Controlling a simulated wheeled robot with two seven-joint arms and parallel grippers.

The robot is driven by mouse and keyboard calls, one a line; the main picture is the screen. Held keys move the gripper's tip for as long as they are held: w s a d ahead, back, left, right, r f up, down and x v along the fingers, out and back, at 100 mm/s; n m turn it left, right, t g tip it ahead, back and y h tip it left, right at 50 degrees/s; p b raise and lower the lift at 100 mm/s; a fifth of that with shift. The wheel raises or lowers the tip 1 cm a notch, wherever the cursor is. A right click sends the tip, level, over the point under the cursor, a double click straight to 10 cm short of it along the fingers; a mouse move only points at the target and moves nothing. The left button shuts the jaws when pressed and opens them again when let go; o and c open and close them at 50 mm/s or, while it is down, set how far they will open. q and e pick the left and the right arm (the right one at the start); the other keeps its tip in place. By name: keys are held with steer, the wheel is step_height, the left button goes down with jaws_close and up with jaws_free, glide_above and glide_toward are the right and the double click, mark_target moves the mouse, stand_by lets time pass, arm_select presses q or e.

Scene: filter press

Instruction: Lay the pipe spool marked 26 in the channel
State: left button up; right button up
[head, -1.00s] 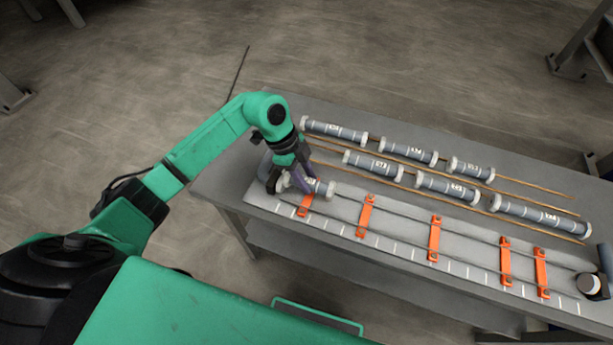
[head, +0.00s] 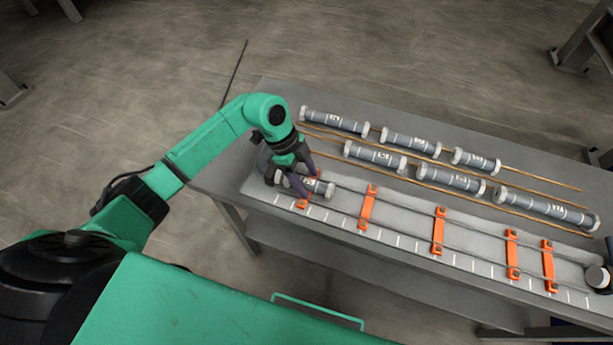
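A grey pipe spool (head: 320,186) with pale end flanges lies at the left end of the pale channel strip (head: 400,212). Its label is too small to read, so I cannot tell whether it is 26. My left gripper (head: 303,182) is over this spool, pointing down, with its dark and purple fingers around it. I cannot tell whether the fingers press on it or stand clear. Part of the spool is hidden behind a finger. My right gripper is not in view.
More grey spools, such as one (head: 337,122) at the back left and one (head: 545,211) at the right, lie in two rows between thin brown rods behind the channel. Several orange brackets (head: 438,232) cross the channel. A white-capped dark part (head: 598,277) stands at its right end.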

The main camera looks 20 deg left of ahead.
arm_select(q)
steer(key=b+v, duration=0.2)
steer(key=v, duration=1.2)
steer(key=shift+a+r, duration=0.2)
steer(key=shift+r, duration=0.05)
